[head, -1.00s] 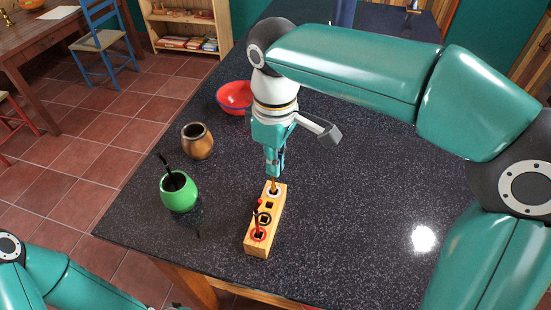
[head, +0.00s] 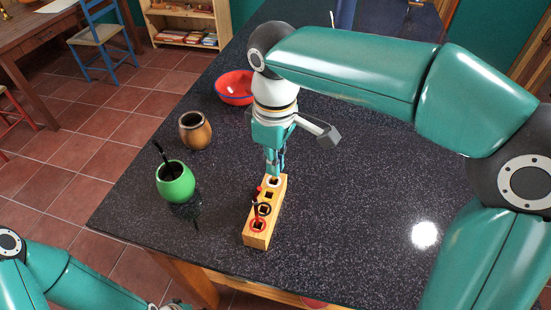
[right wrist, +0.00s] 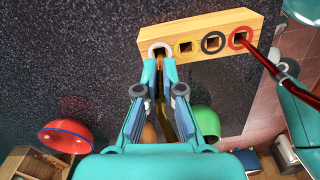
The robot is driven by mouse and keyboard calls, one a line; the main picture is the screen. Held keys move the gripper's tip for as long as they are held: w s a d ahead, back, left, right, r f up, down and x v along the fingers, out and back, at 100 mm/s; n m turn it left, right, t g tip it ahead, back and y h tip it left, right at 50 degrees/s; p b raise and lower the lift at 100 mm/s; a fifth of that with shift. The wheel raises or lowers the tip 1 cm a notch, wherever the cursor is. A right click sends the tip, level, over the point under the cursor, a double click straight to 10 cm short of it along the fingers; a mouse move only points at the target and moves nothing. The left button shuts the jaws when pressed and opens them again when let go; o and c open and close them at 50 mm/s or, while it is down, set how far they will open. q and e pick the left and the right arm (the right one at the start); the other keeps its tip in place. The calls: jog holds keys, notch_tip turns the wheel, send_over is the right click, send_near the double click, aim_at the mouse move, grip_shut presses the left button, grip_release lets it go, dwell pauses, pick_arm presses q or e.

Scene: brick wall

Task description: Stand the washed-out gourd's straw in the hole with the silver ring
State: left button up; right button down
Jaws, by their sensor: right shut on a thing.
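A wooden block (head: 258,236) stands on the dark counter with a row of ringed holes. The silver ring (head: 274,181) is at its far end; it also shows in the right wrist view (right wrist: 152,50). My right gripper (head: 275,171) is shut on a brass-coloured straw (right wrist: 160,82), just above the block. The straw's lower end is at the silver-ringed hole and looks to be inside it; how deep is hidden. A brown gourd (head: 195,131) without a straw stands to the left. Only a scrap of what may be my left gripper (head: 172,305) shows at the bottom edge.
A red straw (right wrist: 265,62) stands in the red-ringed hole (right wrist: 240,38). The yellow-ringed (right wrist: 185,47) and black-ringed (right wrist: 212,43) holes look empty. A green gourd (head: 175,184) with a dark straw and a red bowl (head: 234,89) stand nearby. The counter's right side is clear.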

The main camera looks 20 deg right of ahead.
jog(key=c, duration=1.2)
grip_release()
jog(key=shift+c, duration=0.2)
notch_tip(320, 180, up, 10)
jog(key=shift+r, duration=0.9)
